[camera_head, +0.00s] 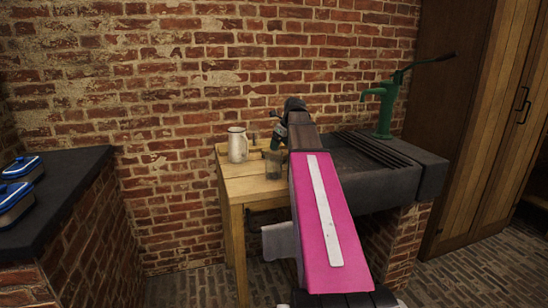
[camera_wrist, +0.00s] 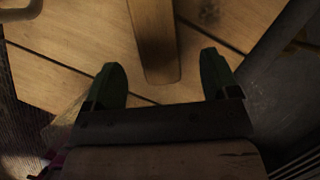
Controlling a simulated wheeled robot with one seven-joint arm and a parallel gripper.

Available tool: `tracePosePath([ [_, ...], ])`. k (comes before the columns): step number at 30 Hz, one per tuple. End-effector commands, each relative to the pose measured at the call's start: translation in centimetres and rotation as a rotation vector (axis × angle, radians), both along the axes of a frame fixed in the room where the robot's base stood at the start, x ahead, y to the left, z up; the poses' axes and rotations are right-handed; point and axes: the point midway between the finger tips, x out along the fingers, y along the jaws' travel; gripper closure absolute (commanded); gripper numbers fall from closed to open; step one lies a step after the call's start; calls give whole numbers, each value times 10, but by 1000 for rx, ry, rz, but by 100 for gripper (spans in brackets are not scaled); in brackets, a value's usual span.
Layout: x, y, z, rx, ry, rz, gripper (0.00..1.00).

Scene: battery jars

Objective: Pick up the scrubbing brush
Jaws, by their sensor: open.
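A wooden bar with a rounded end (camera_wrist: 154,45), which looks like the handle of the scrubbing brush, shows at the top middle of the wrist view, over the wooden table planks. Its far part runs out of the frame, so I cannot see bristles. My gripper (camera_wrist: 164,80) is open, its two green fingers apart. The rounded end reaches into the gap between the fingertips, touching neither in the picture. In the head view my gripper (camera_head: 276,134) is over the back of the small wooden table, partly hidden by my arm; I cannot make out the brush there.
A dark stone sink (camera_head: 405,185) with a green pump (camera_head: 385,105) stands right. The brick wall is close behind. Blue-lidded boxes (camera_head: 20,168) sit on the left counter.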

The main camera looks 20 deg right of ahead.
Motion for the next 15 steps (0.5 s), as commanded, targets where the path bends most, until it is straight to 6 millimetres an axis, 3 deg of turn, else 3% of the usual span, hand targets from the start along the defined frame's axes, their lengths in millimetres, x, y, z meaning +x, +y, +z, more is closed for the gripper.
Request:
tracePosePath([
  [7,4,5,-14,0,-1,1,19],
  [15,14,13,-47,0,0,1,19],
])
